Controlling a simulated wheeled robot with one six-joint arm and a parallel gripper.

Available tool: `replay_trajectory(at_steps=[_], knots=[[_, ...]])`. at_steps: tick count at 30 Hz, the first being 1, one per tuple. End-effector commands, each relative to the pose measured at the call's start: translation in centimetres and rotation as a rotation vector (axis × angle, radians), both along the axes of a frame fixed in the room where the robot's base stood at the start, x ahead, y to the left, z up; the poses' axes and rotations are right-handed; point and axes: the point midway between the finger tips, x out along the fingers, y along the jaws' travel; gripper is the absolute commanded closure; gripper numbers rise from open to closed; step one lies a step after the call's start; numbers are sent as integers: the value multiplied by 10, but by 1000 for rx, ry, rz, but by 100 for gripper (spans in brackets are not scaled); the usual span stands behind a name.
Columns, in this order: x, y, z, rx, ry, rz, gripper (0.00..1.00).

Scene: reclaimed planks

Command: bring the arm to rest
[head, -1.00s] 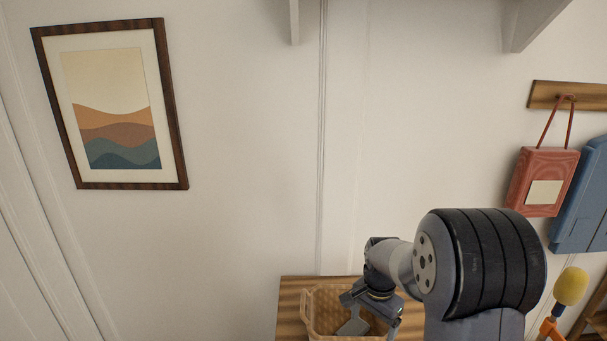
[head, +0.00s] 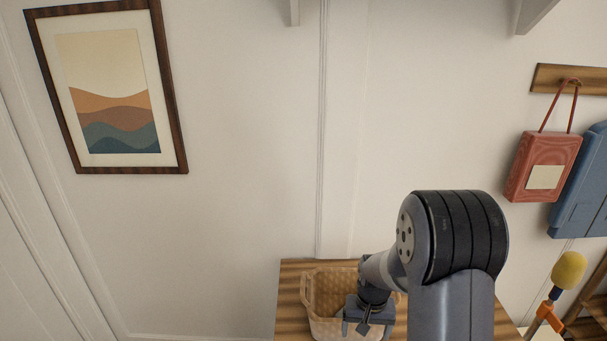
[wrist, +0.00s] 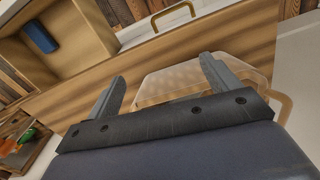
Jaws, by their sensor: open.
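My arm comes down from the right in the head view, and my gripper (head: 368,328) points down at the bottom of the picture. It is over or in front of the right part of a tan woven basket (head: 318,303), whose inside it partly hides. In the wrist view the two fingers of my gripper (wrist: 163,80) stand well apart, with nothing clearly held between them. A pale, rounded-cornered thing with a tan rim (wrist: 180,82), perhaps the basket, shows behind the fingers. I cannot tell whether the gripper touches the basket.
The basket stands on a wooden surface (head: 291,275). A framed picture (head: 115,90), a red hanging bag (head: 543,165) and a blue hanging thing (head: 585,190) are on the wall. A yellow-headed thing (head: 568,270) stands at right. The wrist view shows a blue thing (wrist: 38,37) in a wooden compartment.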

Motion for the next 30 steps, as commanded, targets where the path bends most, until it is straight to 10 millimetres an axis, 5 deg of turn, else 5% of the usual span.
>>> replay_trajectory(at_steps=[20, 30], knots=[[-5, 2, -10, 0, 1, 101, 17], [-37, 10, -18, -9, 32, 136, 17]])
